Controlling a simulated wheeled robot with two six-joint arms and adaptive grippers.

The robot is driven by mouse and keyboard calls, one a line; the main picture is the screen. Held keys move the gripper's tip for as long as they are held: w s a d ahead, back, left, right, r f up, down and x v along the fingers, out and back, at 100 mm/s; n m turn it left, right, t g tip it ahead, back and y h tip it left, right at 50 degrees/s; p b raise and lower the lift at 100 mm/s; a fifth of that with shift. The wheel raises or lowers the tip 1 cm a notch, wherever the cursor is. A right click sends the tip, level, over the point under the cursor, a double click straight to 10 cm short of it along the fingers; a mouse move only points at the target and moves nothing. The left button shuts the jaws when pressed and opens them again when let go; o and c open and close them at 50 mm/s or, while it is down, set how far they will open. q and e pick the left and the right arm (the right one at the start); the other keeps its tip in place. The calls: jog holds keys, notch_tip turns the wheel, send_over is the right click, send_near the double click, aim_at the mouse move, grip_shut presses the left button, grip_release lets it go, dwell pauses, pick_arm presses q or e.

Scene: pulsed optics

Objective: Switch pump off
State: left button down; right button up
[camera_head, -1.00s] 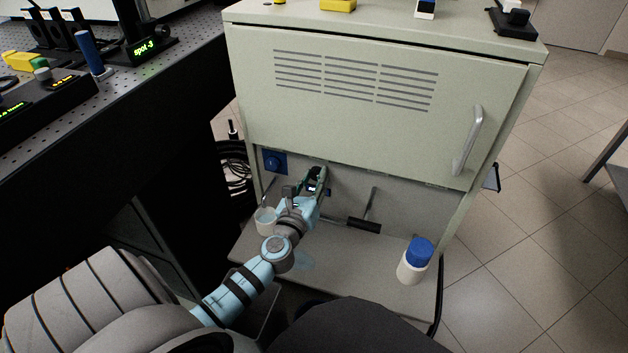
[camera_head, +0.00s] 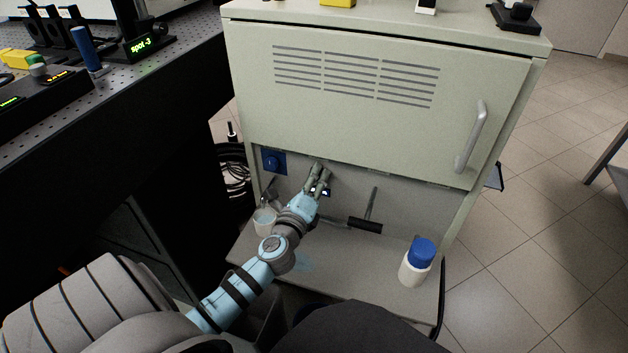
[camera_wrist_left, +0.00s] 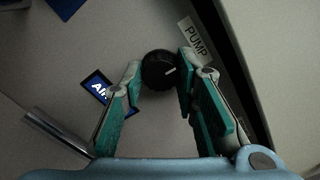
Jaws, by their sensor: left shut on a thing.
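The pump knob (camera_wrist_left: 159,71) is a round black dial with a white pointer line, on the cabinet's recessed front panel beside a PUMP label (camera_wrist_left: 196,43). My left gripper (camera_wrist_left: 161,76) is shut on the knob, with one finger on each side of it in the left wrist view. In the head view, my left gripper (camera_head: 318,168) reaches up to the panel under the cabinet's raised front, and its fingers hide the knob there. My right gripper is not in view.
The cabinet door (camera_head: 370,110) overhangs above.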

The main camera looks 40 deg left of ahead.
pick_arm(q)
jog(key=shift+f, duration=0.1)
dwell(0.4)
jog(key=c, duration=1.2)
grip_release()
jog(key=shift+d, duration=0.1)
jog(key=shift+c, duration=0.2)
jog(key=v, duration=1.2)
